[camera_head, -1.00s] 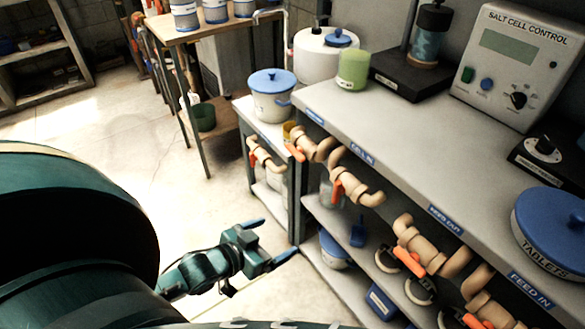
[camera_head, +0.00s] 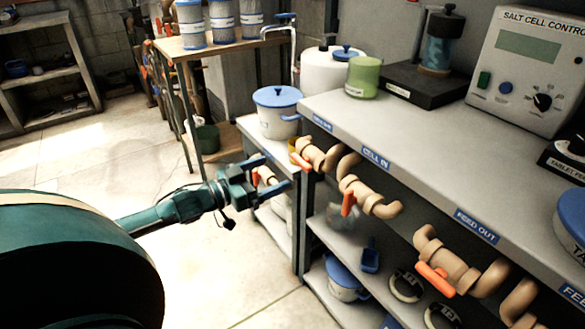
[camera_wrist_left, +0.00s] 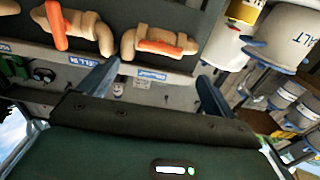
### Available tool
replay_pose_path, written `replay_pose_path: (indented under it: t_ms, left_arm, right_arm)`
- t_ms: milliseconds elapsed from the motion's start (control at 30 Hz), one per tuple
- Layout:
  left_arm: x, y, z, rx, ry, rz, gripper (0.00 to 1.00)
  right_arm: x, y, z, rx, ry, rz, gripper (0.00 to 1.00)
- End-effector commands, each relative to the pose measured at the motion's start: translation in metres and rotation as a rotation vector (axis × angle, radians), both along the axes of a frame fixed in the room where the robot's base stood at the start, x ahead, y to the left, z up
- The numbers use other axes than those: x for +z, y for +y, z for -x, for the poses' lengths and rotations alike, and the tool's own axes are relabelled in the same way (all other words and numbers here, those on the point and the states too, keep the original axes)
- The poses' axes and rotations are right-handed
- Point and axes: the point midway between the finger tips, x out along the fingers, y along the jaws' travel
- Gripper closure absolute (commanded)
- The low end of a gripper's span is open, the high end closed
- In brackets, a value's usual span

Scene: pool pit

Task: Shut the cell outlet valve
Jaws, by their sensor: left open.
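The cell outlet valve appears to be the beige valve (camera_head: 318,154) at the far end of the main bench's front; its label is too small to read. Its orange lever (camera_head: 299,161) shows beside it. In the left wrist view, which looks inverted, a beige valve (camera_wrist_left: 178,39) has its orange lever (camera_wrist_left: 158,47) lying along the pipe. My left gripper (camera_head: 273,174) is open and empty, left of this valve and apart from it. In the left wrist view its blue fingers (camera_wrist_left: 155,92) are spread below the valve. My right gripper is not in view.
Beside it on the bench front are the CELL IN valve (camera_head: 368,196) and the FEED OUT valve (camera_head: 445,262), each with an orange lever. A lidded white bucket (camera_head: 277,118) stands on a low side bench. The floor (camera_head: 75,165) at left is clear.

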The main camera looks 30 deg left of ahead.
Motion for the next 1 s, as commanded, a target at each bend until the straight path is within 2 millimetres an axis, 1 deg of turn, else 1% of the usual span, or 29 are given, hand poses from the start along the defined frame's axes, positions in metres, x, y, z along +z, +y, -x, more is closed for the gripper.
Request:
replay_pose_path:
  t_ms: [33, 300, 500, 700, 967, 1000]
  left_arm:
    - [0.0, -0.003, -0.008, 0.0, -0.004, 0.002, 0.09]
    - [0.0, -0.017, -0.043, 0.001, -0.002, 0.0, 0.09]
    - [-0.001, -0.025, -0.06, 0.001, -0.001, 0.0, 0.09]
    - [-0.001, -0.028, -0.067, 0.001, 0.002, 0.0, 0.09]
    - [-0.001, -0.028, -0.067, 0.001, 0.002, 0.0, 0.09]
    - [-0.001, -0.028, -0.067, 0.001, 0.002, 0.0, 0.12]
  right_arm:
    - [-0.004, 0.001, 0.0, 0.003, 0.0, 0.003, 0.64]
    - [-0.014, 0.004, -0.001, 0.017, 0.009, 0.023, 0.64]
    - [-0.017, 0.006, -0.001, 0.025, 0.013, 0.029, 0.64]
    - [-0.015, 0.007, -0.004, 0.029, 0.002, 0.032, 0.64]
    - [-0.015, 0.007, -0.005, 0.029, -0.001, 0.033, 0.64]
    - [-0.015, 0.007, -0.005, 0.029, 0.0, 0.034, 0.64]
